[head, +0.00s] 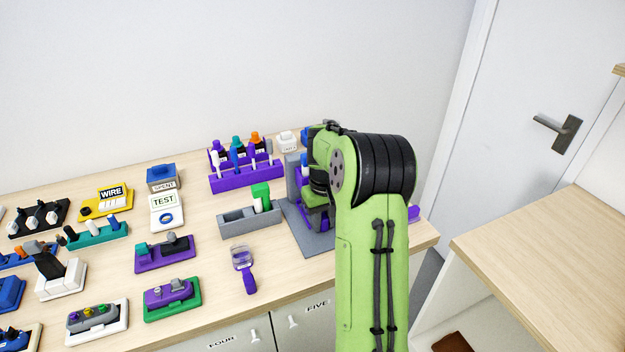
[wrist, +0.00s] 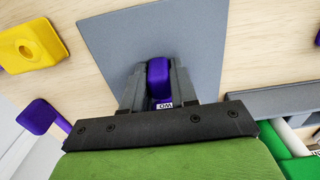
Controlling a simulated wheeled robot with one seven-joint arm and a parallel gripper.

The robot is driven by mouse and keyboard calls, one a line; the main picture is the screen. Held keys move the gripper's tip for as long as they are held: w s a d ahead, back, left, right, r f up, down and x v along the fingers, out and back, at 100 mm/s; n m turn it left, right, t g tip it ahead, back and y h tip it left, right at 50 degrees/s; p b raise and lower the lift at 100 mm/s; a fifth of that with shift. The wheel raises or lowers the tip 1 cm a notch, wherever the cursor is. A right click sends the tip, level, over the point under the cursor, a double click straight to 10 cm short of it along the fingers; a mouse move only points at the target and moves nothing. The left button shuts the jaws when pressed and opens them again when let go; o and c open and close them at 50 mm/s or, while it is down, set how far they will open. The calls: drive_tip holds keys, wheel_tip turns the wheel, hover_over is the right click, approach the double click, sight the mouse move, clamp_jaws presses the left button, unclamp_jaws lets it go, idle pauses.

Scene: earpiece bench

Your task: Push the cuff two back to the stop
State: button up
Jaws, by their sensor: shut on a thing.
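In the wrist view my gripper (wrist: 158,68) has its two dark fingers closed on the sides of a purple block, the cuff (wrist: 159,80). A small white label on it is upside down and partly hidden; its visible letters fit "TWO". The cuff is over a grey plate (wrist: 215,45). The wrist view does not show a stop that I can make out. In the head view my green arm covers most of the gripper, and purple parts (head: 312,218) show beside it above the grey plate (head: 308,240).
A grey tray (head: 236,222) with a green and white piece stands left of the plate. A purple rack (head: 245,177) with several capped pieces is behind it. A purple-handled tool (head: 245,275) lies near the front edge. A yellow block (wrist: 30,45) shows in the wrist view.

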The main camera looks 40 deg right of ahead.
drive_tip(key=shift+w+d, duration=0.1)
drive_tip(key=shift+w, duration=0.25)
drive_tip(key=shift+p, duration=0.3)
drive_tip(key=o, duration=1.1)
drive_tip(key=shift+c, duration=0.2)
wheel_tip(320, 180, up, 16)
drive_tip(key=p, duration=0.5)
drive_tip(key=s+a+r, duration=0.2)
drive_tip(key=a+r, duration=0.2)
drive_tip(key=a, duration=0.2)
drive_tip(key=s+a+r+n+t+h, duration=0.1)
drive_tip(key=s+a+r+n+t, duration=0.15)
drive_tip(key=s+a, duration=0.45)
drive_tip(key=s+a+f+t+y, duration=0.1)
drive_tip(key=s+a+f+t, duration=0.2)
drive_tip(key=s+a, duration=0.8)
drive_tip(key=shift+s+a+f+n, duration=0.15)
drive_tip(key=shift+s+a+n, duration=0.1)
drive_tip(key=shift+n, duration=0.1)
